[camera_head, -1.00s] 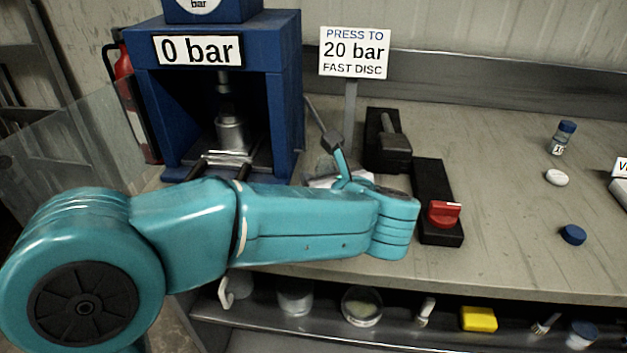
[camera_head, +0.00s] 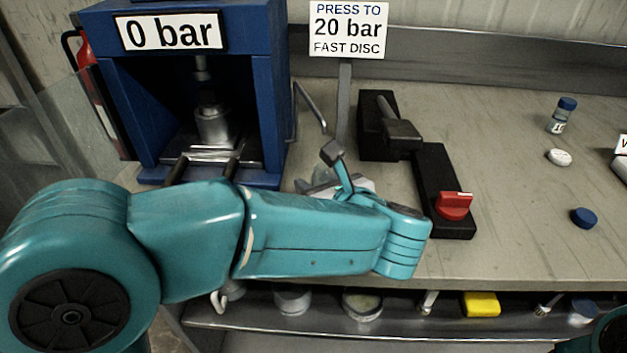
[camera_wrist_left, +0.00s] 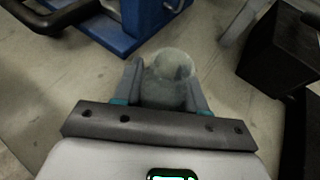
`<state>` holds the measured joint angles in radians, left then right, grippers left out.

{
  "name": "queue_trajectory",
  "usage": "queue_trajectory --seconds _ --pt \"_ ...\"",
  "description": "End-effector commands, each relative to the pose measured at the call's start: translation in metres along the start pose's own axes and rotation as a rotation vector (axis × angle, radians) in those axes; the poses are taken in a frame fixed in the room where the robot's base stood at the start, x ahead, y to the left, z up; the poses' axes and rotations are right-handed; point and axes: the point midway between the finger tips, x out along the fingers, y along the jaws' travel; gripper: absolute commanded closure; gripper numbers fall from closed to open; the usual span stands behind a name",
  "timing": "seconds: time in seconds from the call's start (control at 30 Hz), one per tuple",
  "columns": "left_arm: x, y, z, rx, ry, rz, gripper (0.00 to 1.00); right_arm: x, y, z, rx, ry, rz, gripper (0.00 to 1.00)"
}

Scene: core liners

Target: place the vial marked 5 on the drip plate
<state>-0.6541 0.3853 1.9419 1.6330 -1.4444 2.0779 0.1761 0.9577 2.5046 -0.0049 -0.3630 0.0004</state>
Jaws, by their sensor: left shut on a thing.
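My left gripper (camera_wrist_left: 163,68) is shut on a clear, rounded, glass-like thing (camera_wrist_left: 168,88) in the left wrist view. No number shows on it, so I cannot tell if it is the vial marked 5. In the head view my left forearm hides most of this gripper, just in front of the blue press. I cannot pick out the drip plate. My right gripper is not in view.
The blue press (camera_head: 268,95) reads 0 bar. Beside it are a sign (camera_head: 348,30), a black block with a lever (camera_head: 378,135) and a red knob (camera_head: 453,205). A white disc (camera_head: 559,157) and blue cap (camera_head: 584,218) lie right. A yellow block (camera_head: 481,304) is on the lower shelf.

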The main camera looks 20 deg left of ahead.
Motion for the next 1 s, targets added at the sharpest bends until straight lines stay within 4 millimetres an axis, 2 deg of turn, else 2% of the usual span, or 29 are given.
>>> queue_trajectory --seconds 0.37,0.4,0.47,0.5,0.77,0.87,1.0 --pt "-0.0020 -0.0006 -0.0053 0.000 0.000 0.000 0.94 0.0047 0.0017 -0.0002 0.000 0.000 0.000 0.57" --pt "-0.0021 -0.0006 -0.0050 0.000 0.000 0.000 0.56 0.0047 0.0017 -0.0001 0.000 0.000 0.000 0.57" --pt "-0.0023 -0.0006 -0.0039 0.000 0.000 0.000 0.36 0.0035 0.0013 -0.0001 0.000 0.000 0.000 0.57" --pt "-0.0021 -0.0006 -0.0038 0.000 0.000 0.000 0.34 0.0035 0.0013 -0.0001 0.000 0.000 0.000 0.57" --pt "-0.0005 -0.0003 -0.0022 0.000 0.000 0.000 0.34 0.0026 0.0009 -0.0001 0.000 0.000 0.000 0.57" --pt "-0.0019 -0.0002 0.0030 0.000 0.001 0.000 0.34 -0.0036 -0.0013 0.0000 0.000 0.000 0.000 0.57" --pt "0.0017 -0.0002 0.0026 0.000 0.001 -0.001 0.34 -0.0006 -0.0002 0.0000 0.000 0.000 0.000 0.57"
